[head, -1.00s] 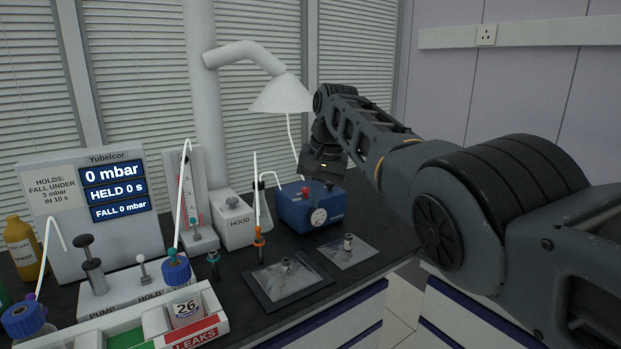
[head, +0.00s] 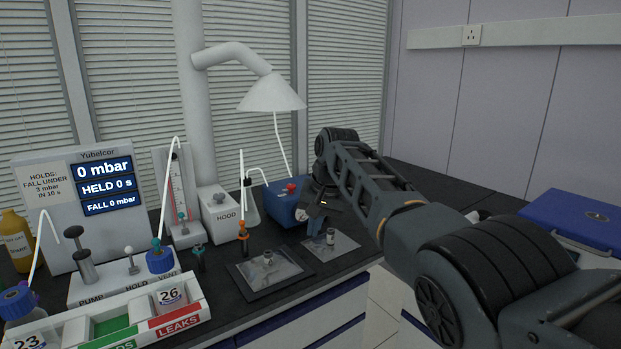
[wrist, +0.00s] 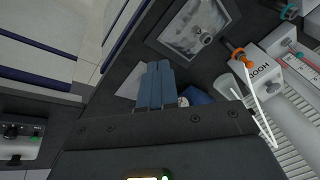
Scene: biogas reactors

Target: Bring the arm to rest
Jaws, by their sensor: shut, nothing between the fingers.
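My arm reaches in from the right in the head view, and my gripper (head: 311,226) hangs from its end, low in front of the blue box (head: 285,203). In the wrist view my gripper's two blue fingers (wrist: 155,82) lie side by side, shut with nothing between them. My arm hides part of the blue box.
The tester (head: 75,215) with its display stands at left. A tray (head: 195,310) holds a bottle marked 26. A second sheet (head: 285,277) carries another fitting. The hood arm (head: 230,55) and lamp-like cone (head: 271,95) hang above. A blue case (head: 575,218) sits at right.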

